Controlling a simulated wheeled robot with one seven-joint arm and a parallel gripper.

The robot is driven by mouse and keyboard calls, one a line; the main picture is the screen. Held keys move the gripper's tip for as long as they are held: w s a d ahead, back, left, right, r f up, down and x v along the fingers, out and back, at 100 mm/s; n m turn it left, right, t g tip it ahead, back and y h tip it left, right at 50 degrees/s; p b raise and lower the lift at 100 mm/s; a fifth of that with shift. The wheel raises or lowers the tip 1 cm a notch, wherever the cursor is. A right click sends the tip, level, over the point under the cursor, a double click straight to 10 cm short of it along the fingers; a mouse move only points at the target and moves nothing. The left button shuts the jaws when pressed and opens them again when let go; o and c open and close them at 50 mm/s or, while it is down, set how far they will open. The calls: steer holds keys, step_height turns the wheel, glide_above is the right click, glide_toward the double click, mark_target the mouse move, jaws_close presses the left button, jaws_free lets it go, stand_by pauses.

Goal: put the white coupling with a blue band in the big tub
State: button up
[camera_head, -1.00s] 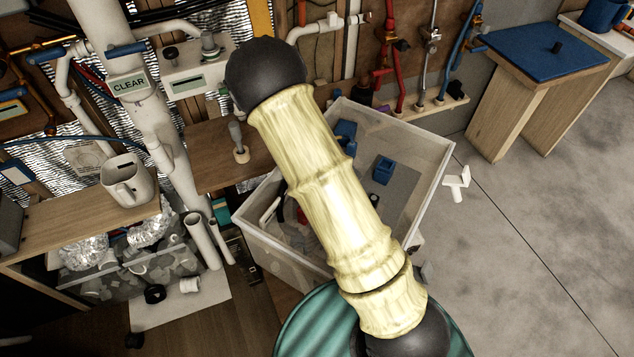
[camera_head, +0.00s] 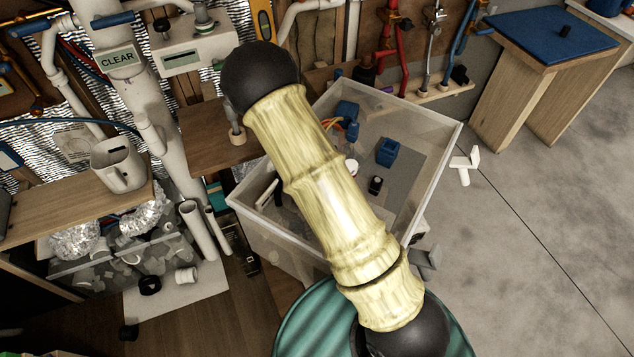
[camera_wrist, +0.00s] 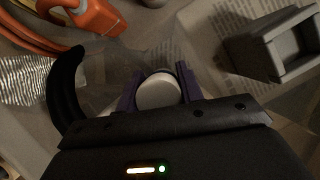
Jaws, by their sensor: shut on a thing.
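In the wrist view my gripper (camera_wrist: 158,92) is shut on a white round piece (camera_wrist: 158,91), seen end-on between its dark fingers. It looks like the white coupling, but no blue band shows from this side. The big tub (camera_head: 262,236) is a pale, see-through bin with a light rim, standing on the floor in the middle of the head view. My arm crosses in front of the tub and hides part of its inside. I cannot clearly make out my gripper in the head view.
A blue block (camera_head: 387,151) lies in the tub. The wrist view shows an orange tool (camera_wrist: 92,14) and a grey block-like object (camera_wrist: 275,45) near my gripper. A white fitting (camera_head: 465,165) lies on open floor right.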

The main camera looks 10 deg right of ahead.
steer(key=shift+f+b, duration=0.35)
steer(key=shift+f, duration=0.15)
stand_by(0.7)
steer(key=o, duration=1.2)
steer(key=shift+o, duration=0.2)
steer(key=v, duration=1.7)
steer(key=shift+r+p, duration=0.15)
steer(key=shift+p, duration=0.3)
steer(key=shift+s, duration=0.1)
